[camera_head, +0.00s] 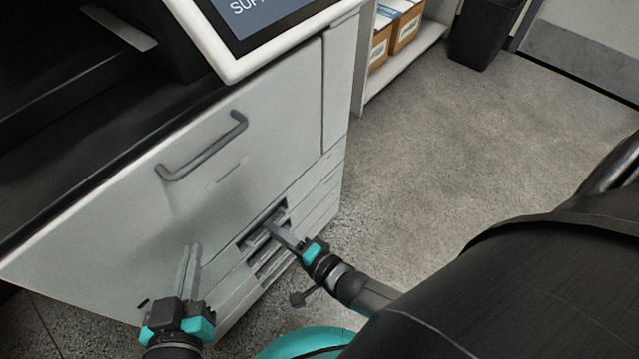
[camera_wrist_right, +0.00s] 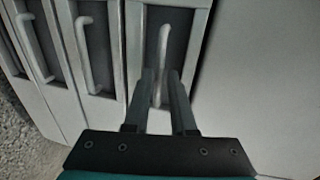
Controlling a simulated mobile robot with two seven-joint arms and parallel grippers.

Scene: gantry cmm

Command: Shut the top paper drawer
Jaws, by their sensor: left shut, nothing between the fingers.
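The white copier (camera_head: 110,235) has a stack of paper drawers low on its front. The top paper drawer (camera_head: 224,262) has a recessed grey bar handle; the drawer also shows in the right wrist view (camera_wrist_right: 196,28), with its handle (camera_wrist_right: 163,50) upright in a dark recess. My right gripper (camera_head: 272,229) reaches into this recess. In the right wrist view its fingers (camera_wrist_right: 161,82) stand apart, one on each side of the handle; whether they press on it is unclear. My left gripper (camera_head: 190,248) is shut and empty before the copier front, left of the drawer handles. How far the drawer stands out is hard to tell.
Lower drawers with similar handles (camera_wrist_right: 84,55) lie below the top one. A door with a long grey handle (camera_head: 200,148) is above, under a tilted screen (camera_head: 262,22). Shelf boxes (camera_head: 405,28) and a dark bin (camera_head: 484,32) stand behind. Grey floor (camera_head: 450,130) to the right is clear.

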